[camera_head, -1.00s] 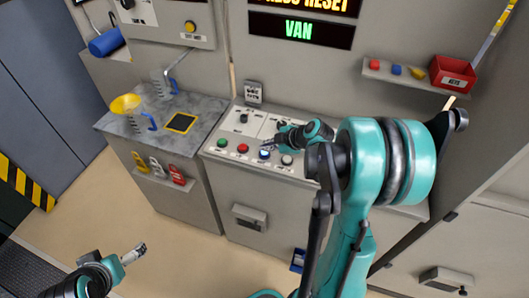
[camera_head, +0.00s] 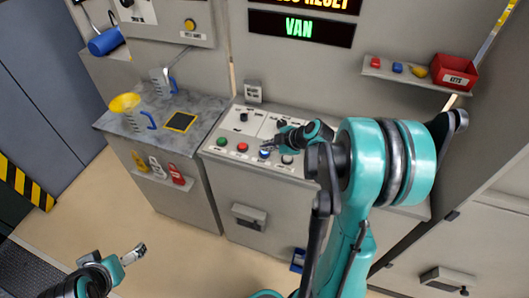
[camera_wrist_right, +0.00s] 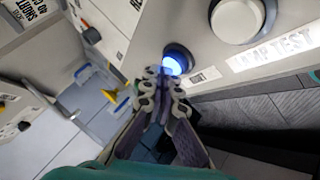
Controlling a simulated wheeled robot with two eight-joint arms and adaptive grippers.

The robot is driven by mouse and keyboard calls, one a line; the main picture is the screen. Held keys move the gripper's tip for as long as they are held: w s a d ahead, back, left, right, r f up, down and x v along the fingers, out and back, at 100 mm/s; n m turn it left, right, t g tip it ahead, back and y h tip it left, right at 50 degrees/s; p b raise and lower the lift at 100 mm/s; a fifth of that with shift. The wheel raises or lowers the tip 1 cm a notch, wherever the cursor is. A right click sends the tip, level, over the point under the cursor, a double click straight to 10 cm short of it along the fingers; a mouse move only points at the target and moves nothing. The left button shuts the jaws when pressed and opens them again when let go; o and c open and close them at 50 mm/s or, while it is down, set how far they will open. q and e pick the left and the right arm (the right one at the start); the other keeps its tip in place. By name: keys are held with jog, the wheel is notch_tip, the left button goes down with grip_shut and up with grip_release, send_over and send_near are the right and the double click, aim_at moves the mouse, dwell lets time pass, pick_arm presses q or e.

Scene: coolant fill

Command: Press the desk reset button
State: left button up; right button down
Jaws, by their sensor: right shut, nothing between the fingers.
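The desk panel (camera_head: 228,155) carries a row of green (camera_head: 222,141), red (camera_head: 242,147), blue (camera_head: 264,154) and white (camera_head: 287,160) buttons. The blue button glows in the right wrist view (camera_wrist_right: 174,63); its label is too small to read. My right gripper (camera_head: 268,145) is shut and empty, with its fingertips (camera_wrist_right: 161,74) right at the blue button, overlapping its edge. I cannot tell whether they touch it. The white button in the wrist view (camera_wrist_right: 238,18) is labelled lamp test. My left gripper (camera_head: 135,252) is low at the left, away from the desk; its jaw state is unclear.
A sign (camera_head: 300,27) above the desk reads "VAN", with "RESET" partly visible over it. A grey counter (camera_head: 190,102) at left holds a yellow funnel (camera_head: 124,102) and jugs. A shelf (camera_head: 415,78) at right carries small coloured items and a red bin (camera_head: 455,73).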

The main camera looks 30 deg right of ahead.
jog(key=shift+f+b, duration=0.45)
jog(key=shift+f, duration=0.05)
dwell(0.7)
jog(key=shift+r, duration=0.15)
jog(key=shift+r+p, duration=0.7)
jog(key=shift+r, duration=0.1)
notch_tip(320, 180, up, 5)
jog(key=p, duration=0.4)
jog(key=shift+r, duration=0.1)
dwell(0.8)
